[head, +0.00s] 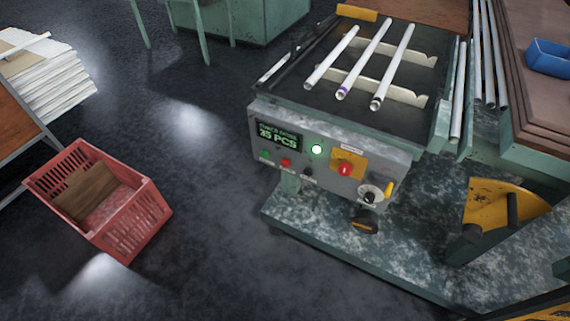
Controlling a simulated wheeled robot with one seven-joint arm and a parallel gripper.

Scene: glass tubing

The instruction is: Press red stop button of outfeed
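The outfeed's control panel (330,190) is on the front face of the machine in the middle of the head view. A small red button (286,163) sits under the display, between a green button (264,154) and a small black one (307,171). A larger red knob (345,169) is on a yellow plate to the right. The display (278,136) shows green text ending in "PCS". My gripper is not recognisable in this view.
Three glass tubes (362,60) lie on supports on the machine top. A red crate (155,215) with cardboard stands on the floor at left. A yellow bracket (490,203) is at right. A blue bin (548,58) is at the upper right. The floor left of the panel is clear.

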